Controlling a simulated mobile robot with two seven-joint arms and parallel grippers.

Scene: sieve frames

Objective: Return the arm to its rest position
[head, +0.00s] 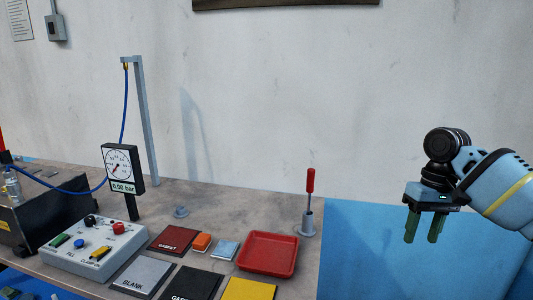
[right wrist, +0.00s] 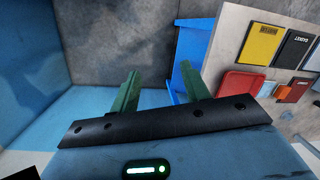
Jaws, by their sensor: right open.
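My right arm comes in from the right edge of the head view. My right gripper (head: 424,225) hangs with its two green fingers pointing down, to the right of the workbench (head: 215,202). In the right wrist view the gripper (right wrist: 160,88) has its green fingers apart with nothing between them. It is away from every object on the bench. My left gripper is not in either view.
The bench holds a red tray (head: 268,254), a red-handled screwdriver (head: 310,181) upright in a holder, a pressure gauge (head: 122,166), a control box (head: 94,247) and several labelled pads, one marked BLANK (head: 142,277). Blue surface (head: 375,250) lies right of the bench.

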